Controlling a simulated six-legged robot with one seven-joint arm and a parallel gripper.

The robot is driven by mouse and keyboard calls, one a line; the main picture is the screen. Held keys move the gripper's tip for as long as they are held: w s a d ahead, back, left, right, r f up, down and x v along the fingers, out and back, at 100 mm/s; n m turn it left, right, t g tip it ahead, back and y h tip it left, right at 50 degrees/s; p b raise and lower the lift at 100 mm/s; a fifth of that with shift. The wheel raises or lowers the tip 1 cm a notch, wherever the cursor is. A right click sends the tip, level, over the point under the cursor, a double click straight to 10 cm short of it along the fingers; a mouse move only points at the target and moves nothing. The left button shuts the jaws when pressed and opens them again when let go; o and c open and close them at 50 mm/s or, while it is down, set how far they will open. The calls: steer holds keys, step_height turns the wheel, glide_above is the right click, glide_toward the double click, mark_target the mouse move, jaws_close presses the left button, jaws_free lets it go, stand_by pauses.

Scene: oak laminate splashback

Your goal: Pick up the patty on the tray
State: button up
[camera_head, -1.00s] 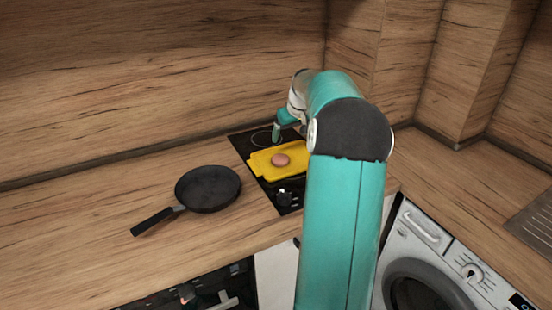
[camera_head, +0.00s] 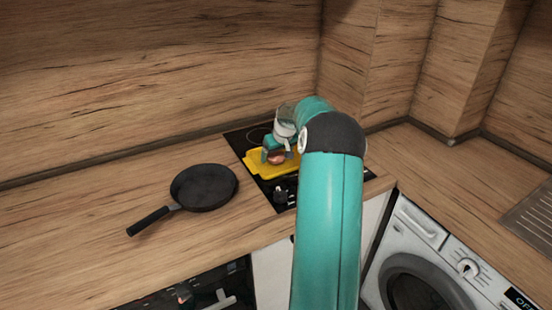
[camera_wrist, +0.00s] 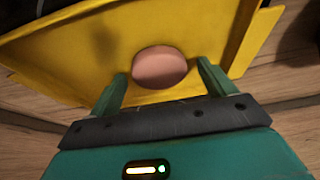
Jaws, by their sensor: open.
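A round pinkish-brown patty (camera_head: 277,158) lies on the yellow tray (camera_head: 256,165), which sits on the black cooktop. In the wrist view the patty (camera_wrist: 159,67) lies on the yellow tray (camera_wrist: 60,55), ahead of my fingers and roughly centred between them. My gripper (camera_head: 277,155) is open, with its green fingers spread to either side of the patty. The gripper also shows in the wrist view (camera_wrist: 160,78). It is empty, and I cannot tell how high its fingertips are above the tray. My gripper and wrist hide part of the tray in the head view.
A black frying pan (camera_head: 204,187) stands on the wooden counter (camera_head: 90,205) left of the cooktop (camera_head: 240,142). Knobs (camera_head: 280,195) stick up at the cooktop's front. The wooden splashback (camera_head: 150,75) is behind. A sink (camera_head: 530,215) is at the far right.

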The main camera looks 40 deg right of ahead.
steer(key=shift+r, duration=0.1)
steer(key=c, duration=1.1)
steer(key=shift+r, duration=0.1)
